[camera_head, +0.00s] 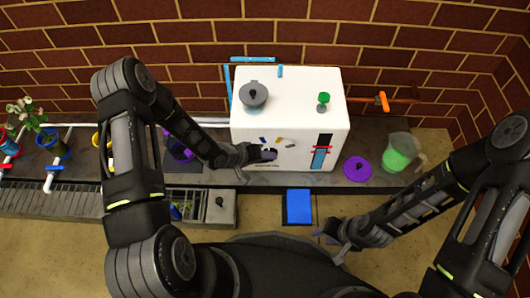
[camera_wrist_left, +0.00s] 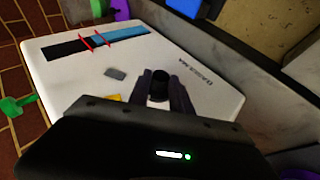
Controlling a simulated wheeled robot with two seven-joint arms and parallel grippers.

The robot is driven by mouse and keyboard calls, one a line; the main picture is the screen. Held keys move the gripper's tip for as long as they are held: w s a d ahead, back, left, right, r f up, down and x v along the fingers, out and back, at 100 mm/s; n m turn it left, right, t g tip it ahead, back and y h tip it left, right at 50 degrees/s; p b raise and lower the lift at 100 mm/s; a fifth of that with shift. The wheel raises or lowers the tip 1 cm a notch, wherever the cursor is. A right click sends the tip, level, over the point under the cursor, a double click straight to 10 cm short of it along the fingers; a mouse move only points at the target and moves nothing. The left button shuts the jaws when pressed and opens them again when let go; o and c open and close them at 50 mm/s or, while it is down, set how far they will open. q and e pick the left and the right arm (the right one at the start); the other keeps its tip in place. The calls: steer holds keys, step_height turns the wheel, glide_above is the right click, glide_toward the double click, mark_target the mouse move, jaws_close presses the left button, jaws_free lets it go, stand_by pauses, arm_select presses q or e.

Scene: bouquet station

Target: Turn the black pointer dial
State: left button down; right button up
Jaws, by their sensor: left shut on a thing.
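The black pointer dial (camera_wrist_left: 160,84) sits on the front face of the white box (camera_head: 285,90). My left gripper (camera_head: 268,154) is at that face, with its two fingers on either side of the dial in the left wrist view, shut on it. Part of the dial is hidden by the fingers, so its pointing direction is unclear. Coloured marks lie around the dial; a grey mark (camera_wrist_left: 115,73) and a yellow mark (camera_wrist_left: 112,97) show in the wrist view. My right gripper (camera_head: 328,244) is apart from the box, low at the right, with its fingers spread and nothing between them.
A gauge with a blue bar (camera_head: 320,158) is on the box face. A grey knob (camera_head: 253,95) and a green-topped valve (camera_head: 323,99) are on top. A purple disc (camera_head: 357,169) and a jug with green liquid (camera_head: 398,154) stand right. A blue pad (camera_head: 299,206) lies in front.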

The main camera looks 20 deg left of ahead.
arm_select(q)
steer(key=y+p, duration=0.1)
steer(key=y, duration=0.1)
steer(key=d+m+g+y+p, duration=0.1)
steer(key=y, duration=0.2)
steer(key=m+g+y, duration=0.1)
steer(key=y, duration=0.1)
steer(key=shift+w+d+r+y+p, duration=0.2)
steer(key=shift+d+r+y+p, duration=0.1)
steer(key=shift+d+p, duration=0.1)
steer(key=y+b, duration=0.2)
steer(key=g+y+b, duration=0.1)
steer(key=y, duration=0.1)
steer(key=shift+w+d+f+m+b, duration=0.15)
steer(key=shift+d+f+m+b, duration=0.15)
steer(key=shift+f+m+b, duration=0.1)
steer(key=shift+r+y+b, duration=0.15)
steer(key=shift+y+b, duration=0.45)
steer(key=shift+y, duration=0.1)
steer(key=c, duration=1.2)
jaws_free()
steer(key=shift+o, duration=0.2)
